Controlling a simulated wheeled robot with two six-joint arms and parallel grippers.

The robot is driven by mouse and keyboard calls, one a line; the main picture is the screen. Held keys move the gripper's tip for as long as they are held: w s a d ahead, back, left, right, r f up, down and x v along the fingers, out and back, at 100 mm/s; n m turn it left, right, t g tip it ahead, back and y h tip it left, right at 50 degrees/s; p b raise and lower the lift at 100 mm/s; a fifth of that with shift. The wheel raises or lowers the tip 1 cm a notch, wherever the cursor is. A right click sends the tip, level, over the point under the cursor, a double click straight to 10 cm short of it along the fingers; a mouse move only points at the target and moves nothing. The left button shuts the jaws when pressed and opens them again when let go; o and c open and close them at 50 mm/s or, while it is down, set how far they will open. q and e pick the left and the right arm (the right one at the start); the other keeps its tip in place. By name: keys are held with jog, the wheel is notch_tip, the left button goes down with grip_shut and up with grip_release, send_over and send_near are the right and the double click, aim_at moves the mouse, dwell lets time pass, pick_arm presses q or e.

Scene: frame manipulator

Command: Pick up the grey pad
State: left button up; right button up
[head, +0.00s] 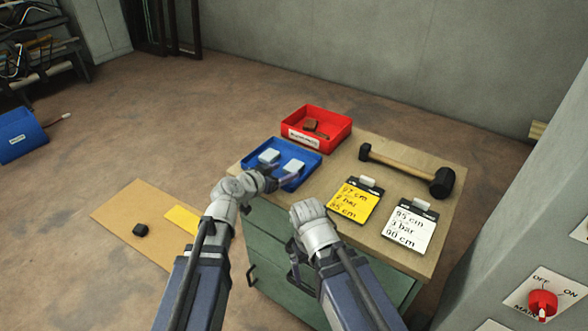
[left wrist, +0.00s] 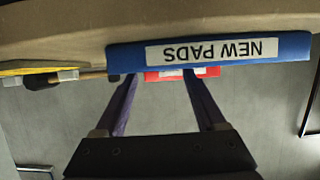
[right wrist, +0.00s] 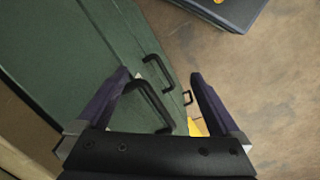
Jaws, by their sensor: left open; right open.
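Two light grey pads, one at the left (head: 268,155) and one at the right (head: 293,166), lie in the blue tray (head: 308,156) on the cabinet top. In the left wrist view the tray's front wall (left wrist: 290,47) reads "NEW PADS" upside down and hides the pads. My left gripper (head: 284,182) is open and empty at the tray's front edge; its fingers (left wrist: 160,78) point toward the tray wall. My right gripper (head: 299,280) is open, low in front of the green drawers; a dark drawer handle (right wrist: 150,105) shows between its fingers (right wrist: 162,75).
A red tray (head: 345,130) with brown pieces stands behind the blue one. A mallet (head: 400,170), a yellow clipboard (head: 353,203) and a white clipboard (head: 409,227) occupy the right of the top. A small dark block (head: 140,230) lies on cardboard (head: 120,212) on the floor.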

aim_at(293, 166)
pick_arm(q)
jog(key=b+x, duration=0.1)
jog(key=x, duration=0.4)
jog(key=shift+w+a+r, duration=0.1)
jog(key=shift+w+r, duration=0.05)
jog(key=c, duration=1.1)
jog(key=shift+c, duration=0.2)
jog(key=shift+r, duration=0.15)
notch_tip(293, 166, up, 10)
jog(key=p, duration=0.9)
jog(key=shift+p, duration=0.35)
